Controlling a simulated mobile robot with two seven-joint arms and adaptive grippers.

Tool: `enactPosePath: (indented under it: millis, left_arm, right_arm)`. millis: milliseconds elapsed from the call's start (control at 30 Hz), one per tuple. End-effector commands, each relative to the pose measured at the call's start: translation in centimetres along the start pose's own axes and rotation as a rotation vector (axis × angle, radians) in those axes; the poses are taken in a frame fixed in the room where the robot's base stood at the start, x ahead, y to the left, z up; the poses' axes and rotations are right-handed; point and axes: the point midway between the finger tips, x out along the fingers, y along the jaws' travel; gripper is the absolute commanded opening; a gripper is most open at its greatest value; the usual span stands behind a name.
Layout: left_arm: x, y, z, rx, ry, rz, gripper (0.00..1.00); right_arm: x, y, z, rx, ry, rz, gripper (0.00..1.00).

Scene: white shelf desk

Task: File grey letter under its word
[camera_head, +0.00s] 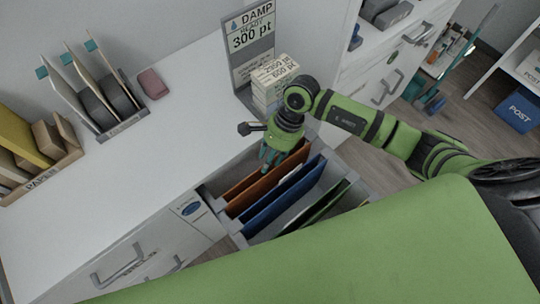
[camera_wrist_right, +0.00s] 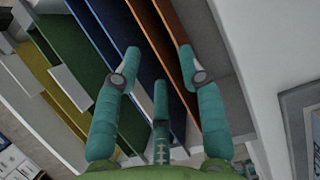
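An open drawer (camera_head: 215,203) below the white desk holds upright dividers: an orange one (camera_head: 262,185), a blue one (camera_head: 285,193) and a green one (camera_head: 322,207). A pale sheet edge (camera_head: 291,181) shows between the orange and blue ones. In the right wrist view, pale flat pieces (camera_wrist_right: 70,87) stand by the green and yellow dividers; I cannot tell if one is the grey letter. My right gripper (camera_head: 267,160) points down over the orange end of the drawer. My left gripper is out of view.
A sign reading DAMP (camera_head: 250,38) and a stack of pale labelled blocks (camera_head: 270,82) stand beside the drawer. A rack with tabbed cards (camera_head: 122,124), a PAPER rack (camera_head: 45,178) and a pink block (camera_head: 152,83) are at left. The desk middle is clear.

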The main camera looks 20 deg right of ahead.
Motion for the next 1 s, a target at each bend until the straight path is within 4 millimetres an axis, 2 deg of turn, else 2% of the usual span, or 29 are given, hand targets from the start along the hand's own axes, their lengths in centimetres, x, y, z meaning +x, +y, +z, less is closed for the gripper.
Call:
enactPosePath:
  millis: [200, 333, 800, 1000]
  left_arm:
    - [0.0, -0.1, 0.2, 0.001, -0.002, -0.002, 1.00]
    - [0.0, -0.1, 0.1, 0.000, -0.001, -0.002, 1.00]
    - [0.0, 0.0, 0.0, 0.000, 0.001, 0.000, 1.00]
    - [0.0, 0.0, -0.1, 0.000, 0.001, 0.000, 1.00]
  right_arm:
    - [-0.1, 0.0, 0.0, 0.000, 0.001, 0.000, 0.41]
    - [-1.0, -0.1, -0.1, -0.001, 0.003, -0.003, 0.41]
    - [-10.1, -0.1, -0.1, -0.001, 0.003, -0.003, 0.41]
    - [-11.8, 0.0, 0.0, 0.000, 0.001, -0.001, 0.41]
